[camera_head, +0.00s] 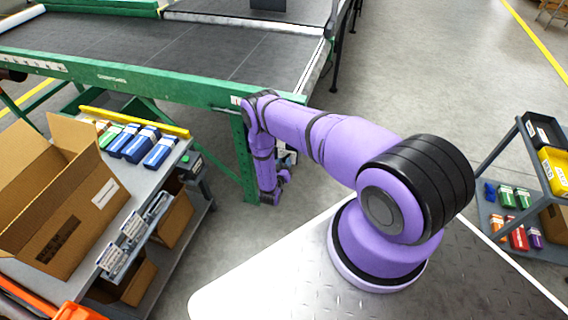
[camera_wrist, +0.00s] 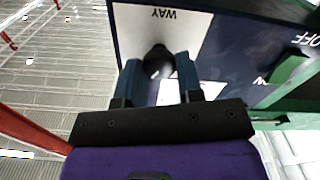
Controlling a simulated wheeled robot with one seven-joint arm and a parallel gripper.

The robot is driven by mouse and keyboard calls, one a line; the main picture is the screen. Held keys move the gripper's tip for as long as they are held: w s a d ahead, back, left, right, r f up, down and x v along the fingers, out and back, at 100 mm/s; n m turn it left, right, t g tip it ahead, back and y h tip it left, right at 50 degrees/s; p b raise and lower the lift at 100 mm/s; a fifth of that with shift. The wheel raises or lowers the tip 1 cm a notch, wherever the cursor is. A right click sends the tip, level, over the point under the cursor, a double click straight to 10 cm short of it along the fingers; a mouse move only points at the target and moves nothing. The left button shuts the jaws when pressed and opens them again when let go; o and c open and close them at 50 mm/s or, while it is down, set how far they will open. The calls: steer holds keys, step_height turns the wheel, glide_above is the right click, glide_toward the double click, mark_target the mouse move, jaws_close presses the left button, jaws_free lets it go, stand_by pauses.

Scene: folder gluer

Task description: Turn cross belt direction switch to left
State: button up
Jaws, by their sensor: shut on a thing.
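In the wrist view, my gripper (camera_wrist: 158,85) is shut on a dark rotary knob (camera_wrist: 158,58) at the edge of a dark blue and white switch panel (camera_wrist: 222,50). The letters "WAY" show above the knob and "OFF" to the right, both upside down in this view. The gripper hides part of the panel, and I cannot tell which way the knob points. In the head view, my purple arm reaches to the green leg of the conveyor frame (camera_head: 241,150).
The dark conveyor belt (camera_head: 150,45) and its green frame lie beyond my arm. At left, a grey cart (camera_head: 168,165) holds an open cardboard box (camera_head: 75,200) and blue-white packs. At right, a shelf rack (camera_head: 525,165) holds bins and small packs. Floor is free beyond my base.

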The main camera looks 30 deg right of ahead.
steer(key=n, duration=0.3)
steer(key=shift+w+a+n, duration=0.1)
steer(key=shift+n, duration=0.3)
steer(key=n, duration=0.3)
steer(key=shift+f+n, duration=0.1)
steer(key=shift+n, duration=0.2)
steer(key=n, duration=0.3)
steer(key=shift+n, duration=0.3)
steer(key=shift+f+n, duration=0.1)
steer(key=shift+n, duration=1.7)
steer(key=o, duration=0.9)
steer(key=shift+a, duration=0.1)
steer(key=v, duration=1)
steer(key=shift+s+a, duration=0.25)
steer(key=shift+s, duration=0.05)
